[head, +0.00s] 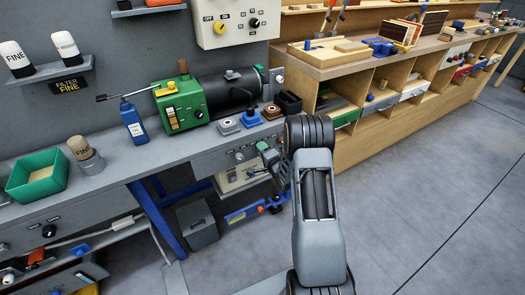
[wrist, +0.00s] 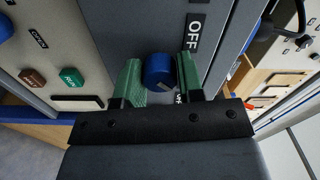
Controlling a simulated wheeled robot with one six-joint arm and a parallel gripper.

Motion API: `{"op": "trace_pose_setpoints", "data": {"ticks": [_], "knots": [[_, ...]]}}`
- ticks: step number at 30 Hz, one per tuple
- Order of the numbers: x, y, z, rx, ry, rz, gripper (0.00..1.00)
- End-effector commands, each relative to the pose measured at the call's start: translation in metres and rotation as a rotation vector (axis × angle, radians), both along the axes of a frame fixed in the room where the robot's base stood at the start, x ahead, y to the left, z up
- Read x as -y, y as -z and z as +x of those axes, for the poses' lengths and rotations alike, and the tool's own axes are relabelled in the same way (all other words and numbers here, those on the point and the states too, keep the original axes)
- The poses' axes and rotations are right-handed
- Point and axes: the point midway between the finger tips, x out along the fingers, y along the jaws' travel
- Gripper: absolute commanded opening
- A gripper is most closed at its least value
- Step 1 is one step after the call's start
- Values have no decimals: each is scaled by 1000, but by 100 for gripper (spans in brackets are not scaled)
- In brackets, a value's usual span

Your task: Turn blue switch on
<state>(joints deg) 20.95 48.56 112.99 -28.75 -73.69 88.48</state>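The blue switch is a round blue knob (wrist: 159,71) with a pale mark on its front, set on a grey panel (wrist: 100,30). A label reading OFF (wrist: 194,33) stands above and right of it in the wrist view; another label beside the knob is partly hidden. My gripper (wrist: 160,78) has its two green fingers on either side of the knob, apart, with narrow gaps showing. In the head view my gripper (head: 268,156) is low at the front of the grey bench, beyond my arm, and the knob cannot be made out there.
A brown button (wrist: 32,77) and a green button (wrist: 72,77) are left of the knob. The grey bench (head: 110,180) holds a green machine (head: 182,105) and a blue bottle (head: 132,122). A wooden workbench (head: 350,140) stands right. The floor at right (head: 440,190) is clear.

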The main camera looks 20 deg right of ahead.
Motion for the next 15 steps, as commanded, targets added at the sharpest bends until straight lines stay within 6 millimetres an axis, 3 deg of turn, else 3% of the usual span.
{"op": "trace_pose_setpoints", "data": {"ticks": [7, 15], "knots": [[0, 0, 0, 0, 0, -1, 59], [0, 0, -2, 0, 1, -2, 59]]}}
